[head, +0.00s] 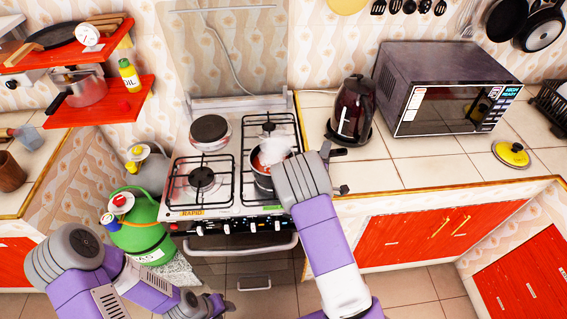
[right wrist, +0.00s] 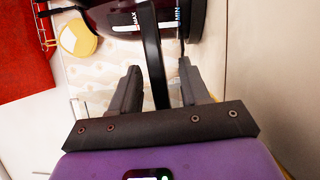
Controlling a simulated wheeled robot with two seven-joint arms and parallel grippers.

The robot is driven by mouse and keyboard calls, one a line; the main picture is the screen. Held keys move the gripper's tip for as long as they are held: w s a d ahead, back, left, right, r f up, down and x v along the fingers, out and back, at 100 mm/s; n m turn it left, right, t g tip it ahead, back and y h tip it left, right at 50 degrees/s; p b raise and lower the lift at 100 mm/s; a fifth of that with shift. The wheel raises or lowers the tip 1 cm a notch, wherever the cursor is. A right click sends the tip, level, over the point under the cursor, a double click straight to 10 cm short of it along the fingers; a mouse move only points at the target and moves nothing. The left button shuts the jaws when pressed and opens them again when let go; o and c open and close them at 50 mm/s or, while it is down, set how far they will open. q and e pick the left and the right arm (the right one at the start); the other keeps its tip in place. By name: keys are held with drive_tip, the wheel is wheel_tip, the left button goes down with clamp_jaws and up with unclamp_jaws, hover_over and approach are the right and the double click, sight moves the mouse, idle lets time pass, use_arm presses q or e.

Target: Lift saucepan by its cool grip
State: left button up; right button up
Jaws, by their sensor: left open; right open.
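A saucepan (head: 262,180) sits on the front right burner of the stove, with pale steam above it. My right forearm and wrist cover its right side. My right gripper (head: 330,158) is just right of the pan, over the counter edge, and is open. In the right wrist view a long black bar (right wrist: 153,50) runs between the open fingers (right wrist: 155,92); it looks like the pan's handle, but its join to the pan is hidden. My left gripper (head: 205,307) is open and low, in front of the stove, well apart from the pan.
A dark kettle (head: 353,108) stands close beyond my right gripper; it also fills the top of the right wrist view (right wrist: 110,14). A green gas cylinder (head: 140,228) is left of the stove. Another pan (head: 88,90) sits on the red shelf.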

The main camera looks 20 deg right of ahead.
drive_tip(key=shift+c, duration=0.2)
clamp_jaws()
drive_tip(key=shift+r, duration=0.2)
